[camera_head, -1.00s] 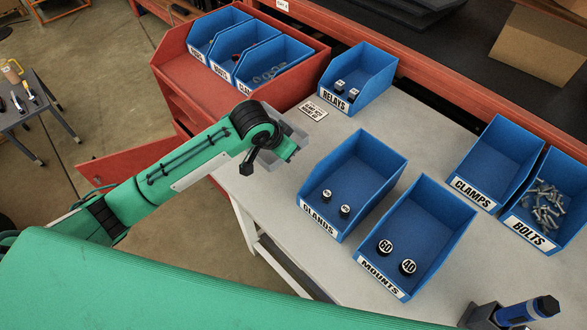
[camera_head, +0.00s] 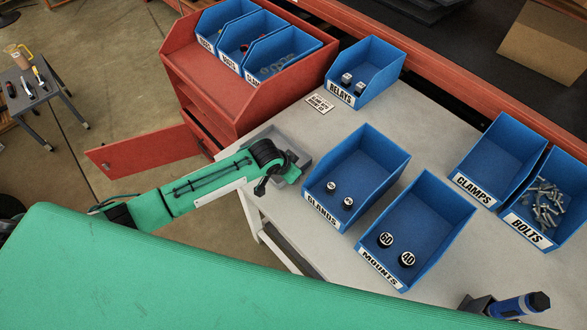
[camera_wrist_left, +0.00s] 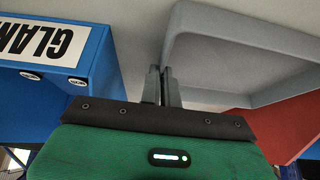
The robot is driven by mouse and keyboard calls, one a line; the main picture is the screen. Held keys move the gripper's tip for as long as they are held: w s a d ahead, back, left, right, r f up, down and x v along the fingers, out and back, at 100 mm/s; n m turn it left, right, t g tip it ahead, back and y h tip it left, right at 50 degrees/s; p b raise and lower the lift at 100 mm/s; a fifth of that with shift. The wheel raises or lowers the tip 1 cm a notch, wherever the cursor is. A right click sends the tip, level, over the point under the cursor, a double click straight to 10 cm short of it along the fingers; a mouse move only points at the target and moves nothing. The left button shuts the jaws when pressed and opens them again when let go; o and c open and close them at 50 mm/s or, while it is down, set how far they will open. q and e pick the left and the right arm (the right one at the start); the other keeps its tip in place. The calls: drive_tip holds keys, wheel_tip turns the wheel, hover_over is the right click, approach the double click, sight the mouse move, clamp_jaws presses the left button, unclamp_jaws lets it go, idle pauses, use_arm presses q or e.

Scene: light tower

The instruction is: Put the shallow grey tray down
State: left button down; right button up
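The shallow grey tray (camera_head: 298,141) is at the left end of the white table (camera_head: 392,121), near the red cabinet. My left gripper (camera_head: 291,176) is at the tray's near side. In the left wrist view, the two dark fingers (camera_wrist_left: 163,86) are close together at the tray's wall (camera_wrist_left: 172,52), apparently pinching it. The tray (camera_wrist_left: 245,30) fills the upper right there, with pale table surface beside it. I cannot tell whether its underside touches the table. The arm hides part of the tray in the head view. My right gripper is not in view.
The blue GLANDS bin (camera_head: 374,150) stands just right of my left gripper, with the MOUNTS bin (camera_head: 437,205) beyond. The RELAYS bin (camera_head: 381,60) and a small label card (camera_head: 320,104) are behind. The red cabinet (camera_head: 205,95) has an open door (camera_head: 145,154) at left.

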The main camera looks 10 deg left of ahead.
use_arm(q)
drive_tip(key=c, duration=1.6)
unclamp_jaws()
drive_tip(key=shift+f, duration=0.1)
drive_tip(key=shift+c, duration=0.2)
drive_tip(key=shift+r, duration=0.2)
drive_tip(key=b+v, duration=0.2)
drive_tip(key=v, duration=1)
drive_tip(key=shift+f, duration=0.1)
